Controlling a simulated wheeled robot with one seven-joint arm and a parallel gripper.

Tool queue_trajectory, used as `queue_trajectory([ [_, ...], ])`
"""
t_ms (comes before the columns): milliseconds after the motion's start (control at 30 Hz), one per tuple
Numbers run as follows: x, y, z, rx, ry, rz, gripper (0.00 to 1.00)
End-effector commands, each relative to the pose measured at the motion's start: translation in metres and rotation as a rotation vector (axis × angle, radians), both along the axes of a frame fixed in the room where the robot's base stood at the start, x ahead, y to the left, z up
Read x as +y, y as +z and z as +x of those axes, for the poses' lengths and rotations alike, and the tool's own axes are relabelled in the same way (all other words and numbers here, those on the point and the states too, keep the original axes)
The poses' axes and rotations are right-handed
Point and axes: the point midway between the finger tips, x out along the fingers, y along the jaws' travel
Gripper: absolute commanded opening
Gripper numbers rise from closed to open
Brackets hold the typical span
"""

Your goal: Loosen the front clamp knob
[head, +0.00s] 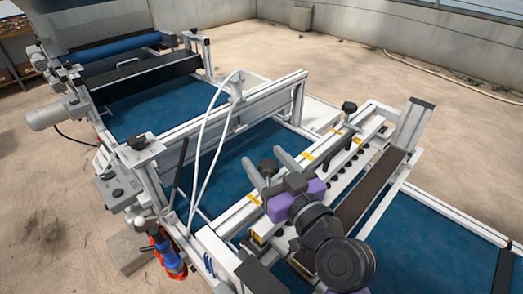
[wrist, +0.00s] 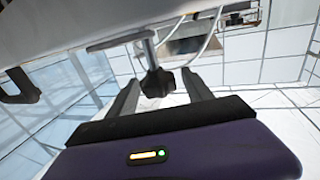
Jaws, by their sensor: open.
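A black clamp knob (head: 268,168) stands on the seeder's cross rail in the head view, between the two grey fingers of my gripper (head: 264,158). In the wrist view the same knob (wrist: 157,82) hangs on a metal stem, between the fingertips of my gripper (wrist: 162,77). Both fingers are apart, with a visible gap on each side of the knob. Nothing is held. How deep the knob sits between the fingers is hard to tell. A second black knob (head: 349,107) stands farther back on the same rail assembly.
The seeder's blue belt (head: 240,150) runs under the metal frame. White hoses (head: 203,130) loop over the frame at left of my gripper. A dark bar (head: 370,187) lies right of the rail, and an upright post (head: 411,125) stands at its far end. Open floor lies behind.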

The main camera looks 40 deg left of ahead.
Motion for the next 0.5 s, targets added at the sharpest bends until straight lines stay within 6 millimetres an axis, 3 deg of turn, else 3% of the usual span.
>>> queue_trajectory([
  [200,0.018,0.0,0.007,0.001,0.001,-0.001,0.59],
  [500,0.02,0.0,0.008,0.0,0.001,0.0,0.59],
])
